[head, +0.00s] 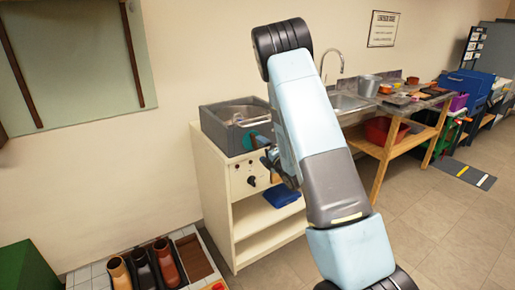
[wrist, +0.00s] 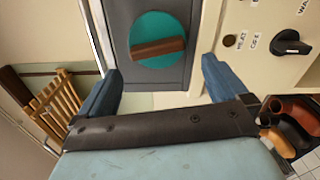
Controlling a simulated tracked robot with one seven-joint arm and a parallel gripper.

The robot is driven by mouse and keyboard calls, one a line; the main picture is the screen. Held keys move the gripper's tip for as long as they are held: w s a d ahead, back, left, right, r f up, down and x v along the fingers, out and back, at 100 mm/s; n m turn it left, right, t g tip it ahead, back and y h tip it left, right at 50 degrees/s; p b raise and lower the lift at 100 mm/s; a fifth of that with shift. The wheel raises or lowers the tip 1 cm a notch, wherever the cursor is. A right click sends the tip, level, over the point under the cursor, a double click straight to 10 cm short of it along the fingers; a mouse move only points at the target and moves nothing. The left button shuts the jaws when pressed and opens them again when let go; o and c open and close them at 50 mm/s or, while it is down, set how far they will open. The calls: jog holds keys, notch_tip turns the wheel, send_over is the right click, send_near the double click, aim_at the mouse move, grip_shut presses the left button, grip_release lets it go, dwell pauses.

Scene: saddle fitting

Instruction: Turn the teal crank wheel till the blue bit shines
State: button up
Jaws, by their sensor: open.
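The teal crank wheel (wrist: 148,24) is a round disc with a brown bar handle (wrist: 158,47) across it, on the front of a grey box. In the head view, a bit of the teal wheel (head: 247,141) shows on the grey box (head: 213,126), partly covered by my arm. My gripper (wrist: 160,66) is open, its two blue fingers spread to either side of the wheel and short of it in the wrist view. Nothing is between the fingers. I cannot make out a shining blue bit in either view.
A sink bench (head: 372,105) is behind my arm. Open floor lies at right.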

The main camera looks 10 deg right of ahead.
aim_at(255, 141)
jog(key=v, duration=0.8)
jog(key=shift+m, duration=0.3)
jog(key=c, duration=0.3)
jog(key=shift+m, duration=0.6)
jog(key=shift+c, duration=0.8)
jog(key=m, duration=0.3)
jog(key=shift+d+m, duration=0.1)
jog(key=shift+m, duration=0.3)
jog(key=c, duration=0.3)
jog(key=m, duration=0.3)
jog(key=shift+r+m, duration=0.25)
jog(key=shift+m, duration=0.15)
jog(key=c, duration=0.3)
jog(key=m, duration=0.3)
jog(key=shift+r+m, duration=0.2)
jog(key=shift+m, duration=0.2)
jog(key=w+a+m, duration=0.1)
jog(key=w, duration=0.3)
jog(key=w+a+m, duration=0.2)
jog(key=w, duration=0.3)
jog(key=w+a+m, duration=0.1)
jog(key=w, duration=0.3)
jog(key=shift+w+a+r, duration=0.15)
jog(key=shift+r, duration=0.15)
